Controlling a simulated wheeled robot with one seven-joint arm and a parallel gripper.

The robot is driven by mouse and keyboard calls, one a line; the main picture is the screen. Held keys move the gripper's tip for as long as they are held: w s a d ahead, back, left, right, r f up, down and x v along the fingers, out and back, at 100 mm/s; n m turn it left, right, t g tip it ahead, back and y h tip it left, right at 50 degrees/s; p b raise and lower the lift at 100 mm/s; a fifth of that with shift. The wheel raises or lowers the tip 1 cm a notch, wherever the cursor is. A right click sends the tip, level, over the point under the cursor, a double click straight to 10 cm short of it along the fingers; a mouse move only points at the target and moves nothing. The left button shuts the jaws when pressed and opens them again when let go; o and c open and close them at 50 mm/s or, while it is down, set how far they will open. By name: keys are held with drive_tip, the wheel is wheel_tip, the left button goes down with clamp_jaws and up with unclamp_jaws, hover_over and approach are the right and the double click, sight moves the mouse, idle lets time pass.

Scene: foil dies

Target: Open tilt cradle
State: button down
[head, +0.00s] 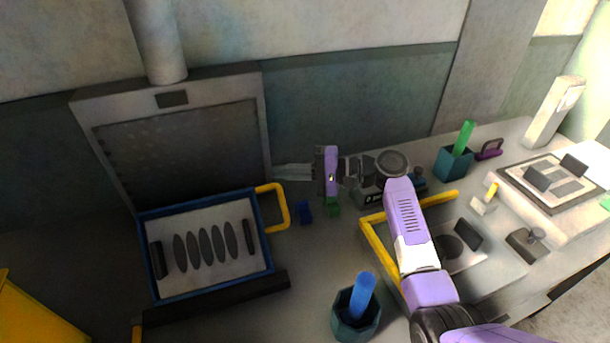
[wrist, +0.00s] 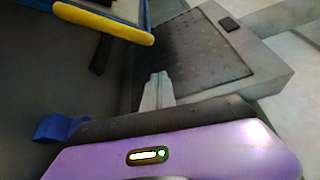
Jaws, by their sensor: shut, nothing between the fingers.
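The likely tilt cradle is a blue-framed tray (head: 205,204) at left in the head view, with a pale plate, dark oval slots and dark end blocks. A yellow handle (head: 284,207) sticks out from its right side. The handle also shows at top left in the wrist view (wrist: 105,22). My gripper (head: 276,171) is shut and empty, pointing left, above and behind the handle and apart from it. In the wrist view its fingertips (wrist: 159,76) are together, in front of a dark panel. Whether the cradle is fully open or shut, I cannot tell.
A grey upright housing (head: 95,105) with a pipe stands behind the tray. A blue block (head: 305,212) and a green block (head: 334,208) lie below my gripper. A yellow-framed unit (head: 375,240) is partly behind my arm. A teal cup (head: 354,318) stands in front.

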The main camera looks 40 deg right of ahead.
drive_tip(key=shift+s+a+r+p, duration=0.15)
drive_tip(key=shift+s+a+p, duration=0.15)
drive_tip(key=shift+s+p, duration=0.25)
drive_tip(key=shift+s+a+r+p, duration=0.1)
drive_tip(key=shift+s+a+p, duration=0.2)
drive_tip(key=shift+s+p, duration=0.3)
drive_tip(key=shift+s+a+r+p, duration=0.15)
drive_tip(key=shift+s+a+p, duration=0.15)
drive_tip(key=shift+s+p, duration=0.25)
drive_tip(key=shift+s+a+r+n+b, duration=0.2)
drive_tip(key=shift+s+r+n, duration=0.2)
drive_tip(key=shift+s, duration=0.1)
drive_tip(key=shift+s+a+r+n+b, duration=0.15)
drive_tip(key=shift+s+r+n, duration=0.15)
drive_tip(key=shift+s+r, duration=0.15)
drive_tip(key=shift+w, duration=0.1)
